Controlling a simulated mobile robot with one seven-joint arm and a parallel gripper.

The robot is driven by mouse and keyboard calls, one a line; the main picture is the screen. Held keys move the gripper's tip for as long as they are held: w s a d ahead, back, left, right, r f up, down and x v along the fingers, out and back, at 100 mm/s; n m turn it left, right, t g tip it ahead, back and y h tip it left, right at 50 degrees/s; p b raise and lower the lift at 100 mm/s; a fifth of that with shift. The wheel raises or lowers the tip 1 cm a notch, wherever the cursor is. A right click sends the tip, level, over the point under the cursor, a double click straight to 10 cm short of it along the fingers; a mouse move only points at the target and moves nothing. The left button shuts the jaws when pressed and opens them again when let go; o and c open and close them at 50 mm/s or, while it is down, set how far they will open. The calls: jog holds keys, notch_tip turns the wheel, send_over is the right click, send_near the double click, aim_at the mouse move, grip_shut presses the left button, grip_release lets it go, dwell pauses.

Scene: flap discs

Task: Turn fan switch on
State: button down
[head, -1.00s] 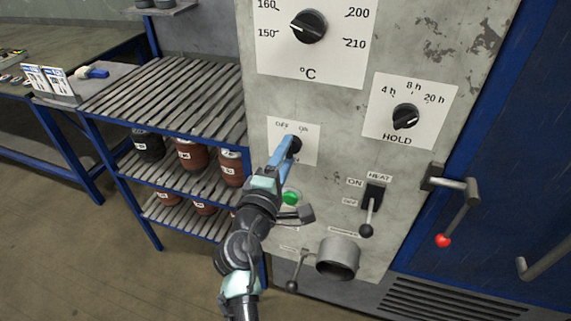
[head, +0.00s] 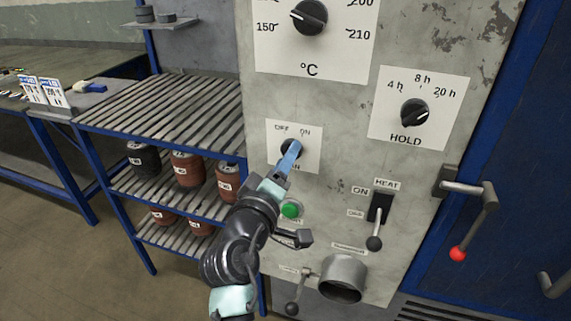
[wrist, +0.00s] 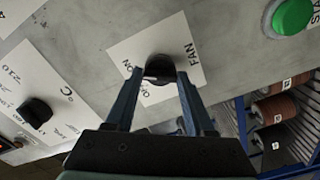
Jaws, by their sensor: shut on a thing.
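The fan switch (head: 286,150) is a black round knob on a white plate marked OFF, ON and FAN, on the grey control panel. In the wrist view the fan knob (wrist: 160,66) sits between the two blue fingertips. My gripper (head: 292,150) reaches up to it from below left in the head view and is shut on the knob, one finger on each side. The fingers cover part of the knob in the head view, and I cannot tell which mark it points to.
A green button (head: 291,210) sits just below the fan plate, close to my wrist. A HEAT lever (head: 376,225) and a red-tipped handle (head: 462,240) stick out to the right. A round pipe (head: 342,278) juts out below. A slatted rack (head: 165,115) stands at left.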

dwell(0.4)
jog(key=shift+c, duration=1.3)
grip_release()
jog(key=b+v, duration=0.1)
jog(key=v, duration=1.2)
notch_tip(320, 180, up, 27)
jog(key=d+m+t+y+p, duration=0.3)
jog(key=m+t+p, duration=0.2)
jog(key=m+p, duration=0.1)
jog(key=s+r+m+t+y+p, duration=0.1)
jog(key=s+r+t+p, duration=0.1)
jog(key=s+r, duration=0.3)
jog(key=s+d+r+m+t+y+p, duration=0.1)
jog(key=s+r+t, duration=0.2)
jog(key=r, duration=1)
jog(key=s, duration=0.2)
jog(key=shift+s+d+r+y+p, duration=0.15)
jog(key=shift+s+r+y+p, duration=0.15)
jog(key=shift+r+p, duration=0.05)
